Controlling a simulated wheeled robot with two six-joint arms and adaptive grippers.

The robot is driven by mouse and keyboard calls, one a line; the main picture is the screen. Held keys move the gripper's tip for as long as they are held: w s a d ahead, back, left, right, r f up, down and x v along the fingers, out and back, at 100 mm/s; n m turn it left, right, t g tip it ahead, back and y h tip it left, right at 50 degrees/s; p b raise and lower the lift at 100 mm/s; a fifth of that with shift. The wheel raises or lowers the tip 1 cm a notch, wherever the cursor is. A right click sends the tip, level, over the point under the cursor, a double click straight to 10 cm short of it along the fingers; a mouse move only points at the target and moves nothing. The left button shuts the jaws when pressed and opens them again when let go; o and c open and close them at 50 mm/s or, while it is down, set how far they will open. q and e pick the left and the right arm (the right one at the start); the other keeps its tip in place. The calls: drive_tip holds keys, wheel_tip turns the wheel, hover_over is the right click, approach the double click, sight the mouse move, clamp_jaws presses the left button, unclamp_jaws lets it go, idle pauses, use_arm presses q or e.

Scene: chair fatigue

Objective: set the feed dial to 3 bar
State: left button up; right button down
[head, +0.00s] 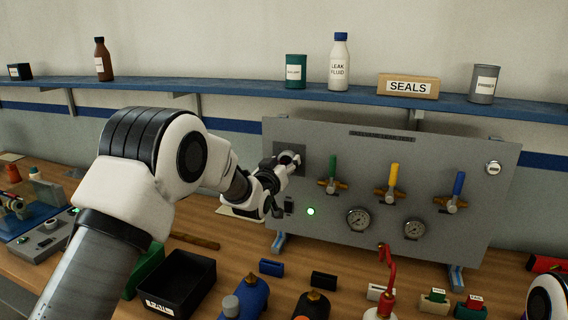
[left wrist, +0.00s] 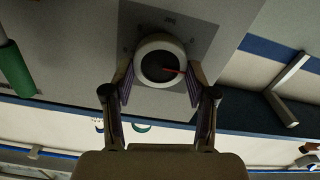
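The feed dial (left wrist: 161,62) is a round white-rimmed knob with a dark face and a red pointer toward the right in the left wrist view. It sits on a dark square plate (left wrist: 185,25) with small marks too blurred to read. My left gripper (left wrist: 161,75) has one finger on each side of the knob, with no clear gap. In the head view my left gripper (head: 292,162) reaches the upper left of the grey panel (head: 340,145) and hides most of the dial. My right gripper is out of view; only a bit of the right arm shows at the lower right.
Green (head: 332,168), yellow (head: 393,177) and blue (head: 458,185) valve handles stand upright on the panel. Below are two gauges (head: 359,220) and a lit green lamp (head: 311,211). A black bin (head: 205,270) and several bottles stand on the bench. A blue shelf (head: 230,88) runs above.

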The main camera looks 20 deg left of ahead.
use_arm(q)
drive_tip(key=shift+f, duration=0.1)
drive_tip(key=m+b, duration=0.3)
drive_tip(key=shift+f, duration=0.1)
drive_tip(key=m+b, duration=0.3)
drive_tip(key=m, duration=0.1)
drive_tip(key=shift+d+m, duration=0.15)
drive_tip(key=shift+m, duration=0.25)
drive_tip(key=m+b, duration=0.3)
drive_tip(key=m, duration=0.2)
drive_tip(key=shift+b, duration=0.3)
drive_tip(key=m+b, duration=0.1)
drive_tip(key=m, duration=0.2)
drive_tip(key=shift+d, duration=0.1)
drive_tip(key=shift+r+m+b, duration=0.2)
drive_tip(key=shift+m+b, duration=0.35)
drive_tip(key=shift+m, duration=0.45)
drive_tip(key=shift+w, duration=0.1)
